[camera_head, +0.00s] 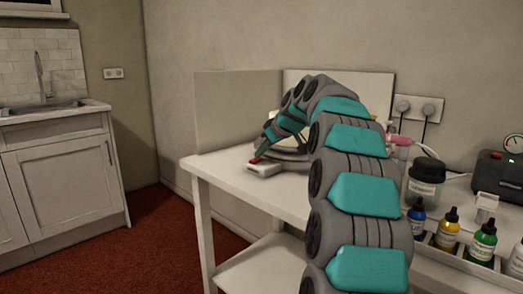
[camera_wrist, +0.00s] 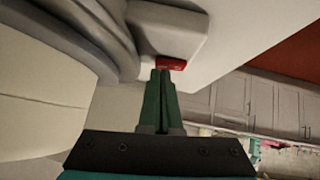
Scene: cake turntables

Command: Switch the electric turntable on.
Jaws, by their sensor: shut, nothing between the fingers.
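The electric turntable (camera_head: 290,152) stands on the white table, mostly hidden behind my arm in the head view. Its white switch box (camera_head: 264,170) juts toward the table's front left and carries a red switch (camera_head: 256,160). In the wrist view the switch box (camera_wrist: 180,35) and red switch (camera_wrist: 171,64) are close up, with the round grey body of the turntable (camera_wrist: 65,30) to the left. My gripper (camera_wrist: 160,72) is shut and empty, its green fingertips right at the red switch. I cannot tell whether they touch it or which way the switch is set.
The white table (camera_head: 225,178) has free room at its left end. Upright panels (camera_head: 235,108) stand behind. To the right are a dark-lidded jar (camera_head: 425,182), several dropper bottles (camera_head: 482,243) in a rack, and a black device with a gauge (camera_head: 498,175).

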